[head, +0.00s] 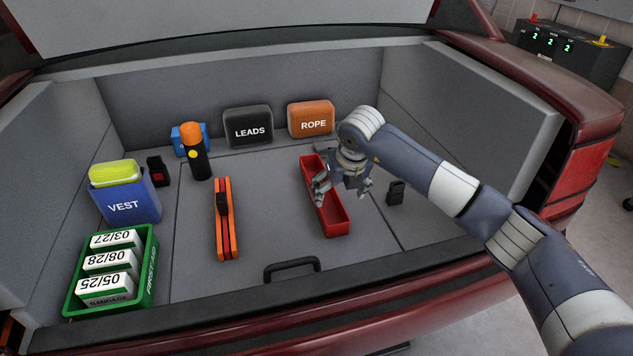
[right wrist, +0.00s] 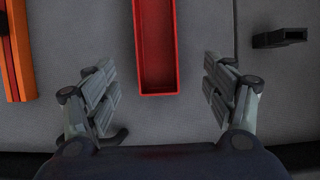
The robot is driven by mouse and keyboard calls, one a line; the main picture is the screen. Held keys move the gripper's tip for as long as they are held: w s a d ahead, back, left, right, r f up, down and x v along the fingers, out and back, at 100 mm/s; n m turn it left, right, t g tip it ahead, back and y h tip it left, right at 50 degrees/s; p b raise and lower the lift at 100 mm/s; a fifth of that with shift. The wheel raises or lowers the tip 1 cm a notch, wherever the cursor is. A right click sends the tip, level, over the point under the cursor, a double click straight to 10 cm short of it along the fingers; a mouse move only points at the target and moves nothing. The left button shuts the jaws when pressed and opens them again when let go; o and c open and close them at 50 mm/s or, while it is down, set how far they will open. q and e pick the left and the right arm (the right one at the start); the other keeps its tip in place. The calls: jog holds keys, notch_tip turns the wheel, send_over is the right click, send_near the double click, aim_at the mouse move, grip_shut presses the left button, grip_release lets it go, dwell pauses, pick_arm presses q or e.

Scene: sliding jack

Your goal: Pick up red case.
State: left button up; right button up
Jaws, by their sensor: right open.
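The red case (head: 334,217) is a long, narrow, open-topped tray lying on the grey trunk floor, right of the middle. In the right wrist view its near end (right wrist: 157,88) shows between the fingers, and it looks empty there. My right gripper (head: 342,188) is open above the case, with its fingers spread to either side of it. In the right wrist view the fingers (right wrist: 160,95) stand clear of both long walls. The gripper hides part of the case in the head view. My left gripper is not in view.
Orange folded triangle (head: 226,230) lies left of the case; a small black block (head: 396,192) lies right. LEADS (head: 248,127) and ROPE (head: 312,120) cases stand behind. A black handle (head: 292,266), VEST box (head: 125,203) and green first-aid crate (head: 150,270) are also in the trunk.

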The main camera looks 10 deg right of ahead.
send_near(330, 217)
jog(key=shift+w+d+f, duration=0.2)
jog(key=shift+w+f, duration=0.15)
jog(key=shift+w, duration=0.15)
jog(key=x, duration=0.3)
jog(key=b+x, duration=0.1)
jog(key=shift+s+a+f, duration=0.2)
jog(key=shift+s+f, duration=0.1)
jog(key=shift+f, duration=0.25)
jog(key=shift+w+f, duration=0.15)
jog(key=shift+f, duration=0.15)
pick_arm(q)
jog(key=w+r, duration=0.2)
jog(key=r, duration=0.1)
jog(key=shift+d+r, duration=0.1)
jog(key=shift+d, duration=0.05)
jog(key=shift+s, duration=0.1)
pick_arm(e)
jog(key=c, duration=1.3)
jog(key=shift+o, duration=0.2)
jog(key=shift+r, duration=0.1)
